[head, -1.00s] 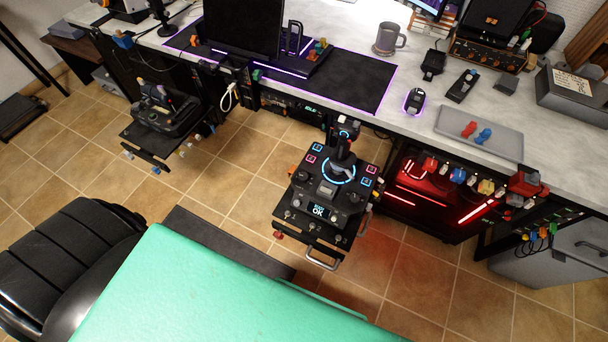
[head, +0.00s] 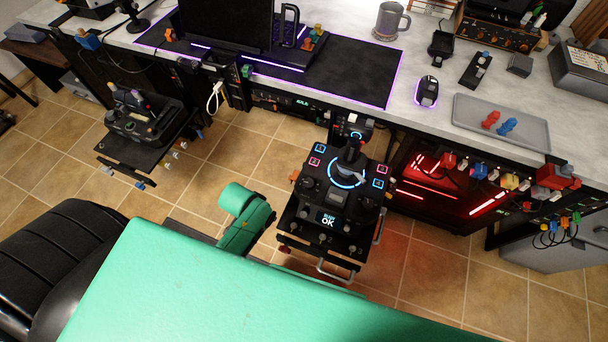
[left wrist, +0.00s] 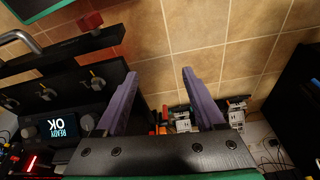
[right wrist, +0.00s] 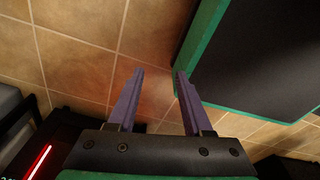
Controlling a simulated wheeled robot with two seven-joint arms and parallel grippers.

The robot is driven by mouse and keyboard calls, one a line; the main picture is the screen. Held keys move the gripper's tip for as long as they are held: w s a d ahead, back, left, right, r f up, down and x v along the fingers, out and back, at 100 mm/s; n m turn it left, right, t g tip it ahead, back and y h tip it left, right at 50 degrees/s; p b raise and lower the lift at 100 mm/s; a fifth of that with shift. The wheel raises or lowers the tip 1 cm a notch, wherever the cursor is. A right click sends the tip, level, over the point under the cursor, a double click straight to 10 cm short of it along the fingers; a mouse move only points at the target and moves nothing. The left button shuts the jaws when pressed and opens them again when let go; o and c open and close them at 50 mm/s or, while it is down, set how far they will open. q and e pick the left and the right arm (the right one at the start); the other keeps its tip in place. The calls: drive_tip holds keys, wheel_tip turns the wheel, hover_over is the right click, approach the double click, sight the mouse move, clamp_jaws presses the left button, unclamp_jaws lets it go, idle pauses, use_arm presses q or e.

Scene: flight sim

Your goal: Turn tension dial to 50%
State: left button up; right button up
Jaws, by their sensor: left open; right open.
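The joystick panel (head: 337,205) stands in front of the desk, with a stick in a blue ring and a lit screen (head: 328,219) reading OK. Small round knobs flank the screen and toggles line the front edge; I cannot tell which is the tension dial. In the left wrist view the panel is at the left, upside down, with a dark knob (left wrist: 86,122) beside its screen (left wrist: 58,127). My left gripper (left wrist: 169,75) is open and empty, beside the panel over the floor. My right gripper (right wrist: 158,75) is open and empty over tiles, away from the panel.
A second control unit (head: 145,120) on a shelf stands left. The desk (head: 400,115) holds a mug (head: 388,20), a mouse (head: 427,92) and a tray (head: 535,132). A red-lit cabinet (head: 440,185) is right of the panel. A black seat (head: 60,240) is at lower left.

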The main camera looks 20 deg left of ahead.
use_arm(q)
drive_tip(key=w+d+r+m+h, duration=0.2)
drive_tip(key=w+d+r, duration=0.4)
drive_tip(key=w, duration=0.2)
drive_tip(key=m+g+y+b, duration=0.2)
drive_tip(key=m+g+b, duration=0.1)
drive_tip(key=m, duration=0.6)
approach(309, 183)
wheel_tip(309, 183, down, 9)
drive_tip(key=shift+r+b, duration=0.1)
drive_tip(key=shift+b, duration=0.9)
use_arm(e)
drive_tip(key=f, duration=0.5)
drive_tip(key=shift+s+d+f, duration=0.15)
drive_tip(key=shift+s+f, duration=0.1)
drive_tip(key=shift+s, duration=0.05)
use_arm(q)
drive_tip(key=shift+r, duration=0.1)
clamp_jaws()
